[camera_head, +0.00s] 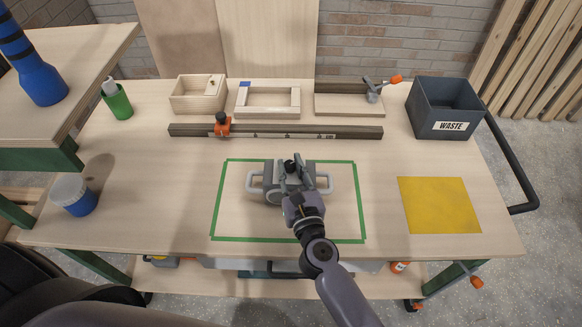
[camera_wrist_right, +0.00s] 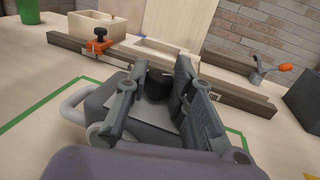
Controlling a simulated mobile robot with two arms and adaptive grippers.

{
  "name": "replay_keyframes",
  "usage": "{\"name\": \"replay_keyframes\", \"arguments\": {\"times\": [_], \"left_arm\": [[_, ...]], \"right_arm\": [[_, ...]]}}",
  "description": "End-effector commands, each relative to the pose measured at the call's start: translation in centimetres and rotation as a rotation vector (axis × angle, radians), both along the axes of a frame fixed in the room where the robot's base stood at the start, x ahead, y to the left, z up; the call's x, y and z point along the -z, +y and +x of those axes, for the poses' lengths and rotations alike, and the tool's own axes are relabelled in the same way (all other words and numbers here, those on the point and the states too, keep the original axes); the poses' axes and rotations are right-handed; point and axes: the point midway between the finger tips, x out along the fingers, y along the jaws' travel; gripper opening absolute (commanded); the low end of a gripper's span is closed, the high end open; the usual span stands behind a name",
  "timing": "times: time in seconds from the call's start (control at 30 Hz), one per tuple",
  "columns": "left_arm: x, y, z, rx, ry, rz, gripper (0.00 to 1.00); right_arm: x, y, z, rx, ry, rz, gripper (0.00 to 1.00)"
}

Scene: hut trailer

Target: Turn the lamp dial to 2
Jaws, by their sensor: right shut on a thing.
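The lamp (camera_head: 270,187) is a grey box with a light handle on each side. It sits inside the green tape outline on the workbench. My right gripper (camera_head: 291,168) is over the top of the lamp, pointing down at it. In the right wrist view the lamp body (camera_wrist_right: 108,100) lies below the fingers, and the gripper (camera_wrist_right: 163,85) is shut on a dark round knob, the lamp dial (camera_wrist_right: 158,86). The dial's markings are hidden, so its setting cannot be read. My left gripper is not in view.
A long rail with an orange clamp (camera_head: 222,125) lies behind the lamp. Wooden boxes (camera_head: 198,98) stand at the back. A dark waste bin (camera_head: 443,108) and a yellow mat (camera_head: 438,205) are at right. A blue jar (camera_head: 74,196) and green bottle (camera_head: 117,101) are at left.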

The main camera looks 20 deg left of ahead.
Motion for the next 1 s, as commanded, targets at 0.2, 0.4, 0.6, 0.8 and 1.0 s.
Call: {"name": "replay_keyframes", "arguments": {"times": [0.2,0.4,0.6,0.8,1.0], "left_arm": [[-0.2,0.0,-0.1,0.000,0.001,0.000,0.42],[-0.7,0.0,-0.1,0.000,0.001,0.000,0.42],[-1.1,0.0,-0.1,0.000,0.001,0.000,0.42],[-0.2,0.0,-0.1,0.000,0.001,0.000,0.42],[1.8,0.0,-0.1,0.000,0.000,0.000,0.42]], "right_arm": [[0.0,-0.1,0.0,-0.021,0.000,-0.001,0.00],[-0.1,-0.3,0.2,-0.106,-0.001,-0.003,0.00],[0.0,-0.5,0.4,-0.260,-0.001,-0.003,0.00],[0.2,-0.6,0.7,-0.449,-0.001,-0.002,0.00],[0.5,-0.8,1.0,-0.635,-0.003,-0.001,0.00]]}}
